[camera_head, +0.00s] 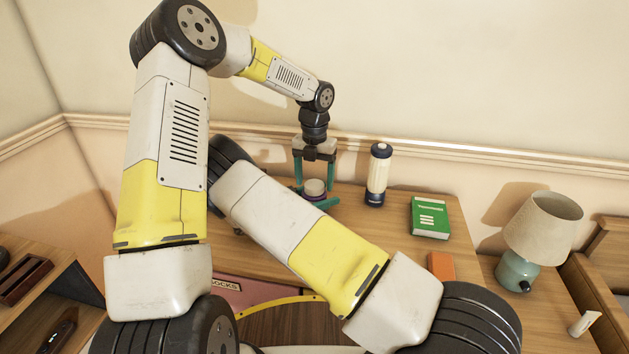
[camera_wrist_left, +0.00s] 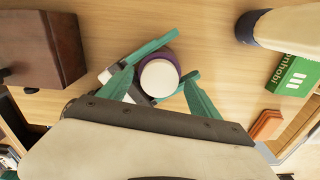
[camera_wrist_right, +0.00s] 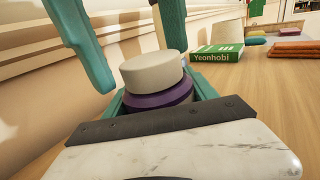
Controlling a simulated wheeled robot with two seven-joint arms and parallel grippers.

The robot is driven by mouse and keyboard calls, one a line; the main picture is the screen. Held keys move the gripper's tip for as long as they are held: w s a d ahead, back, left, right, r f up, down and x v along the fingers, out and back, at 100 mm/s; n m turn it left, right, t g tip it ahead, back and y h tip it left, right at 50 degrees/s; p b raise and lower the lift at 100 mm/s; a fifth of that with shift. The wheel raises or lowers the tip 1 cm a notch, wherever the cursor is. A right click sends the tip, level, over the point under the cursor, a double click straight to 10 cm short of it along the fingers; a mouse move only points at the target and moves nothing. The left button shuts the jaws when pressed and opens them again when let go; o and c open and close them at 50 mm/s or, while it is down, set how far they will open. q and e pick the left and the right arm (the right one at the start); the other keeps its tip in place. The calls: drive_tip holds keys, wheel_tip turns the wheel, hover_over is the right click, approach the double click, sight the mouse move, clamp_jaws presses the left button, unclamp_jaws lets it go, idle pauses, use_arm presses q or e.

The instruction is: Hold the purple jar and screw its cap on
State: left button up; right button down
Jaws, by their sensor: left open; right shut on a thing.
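The purple jar (camera_wrist_right: 160,98) stands upright between the teal fingers of my right gripper (camera_wrist_right: 163,96), which is shut on its body. It also shows in the left wrist view (camera_wrist_left: 175,63). The cream round cap (camera_wrist_right: 152,70) sits on top of the jar; I cannot tell how tightly it is screwed. My left gripper (camera_head: 314,184) points down from above, open, with one finger on either side of the cap. In the left wrist view the cap (camera_wrist_left: 159,78) lies between its fingertips, and a gap shows around it. The right gripper's base is partly hidden in the head view.
A white and dark blue bottle (camera_head: 378,178) stands right of the jar, with a green book (camera_head: 429,217) beyond it. An orange block (camera_head: 440,265) lies nearer. A lamp (camera_head: 541,225) stands at far right. A brown box (camera_wrist_left: 42,48) is at left in the left wrist view.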

use_arm(q)
wheel_tip(320, 180, up, 4)
drive_tip(key=shift+r, duration=0.1)
drive_tip(key=shift+c, duration=0.4)
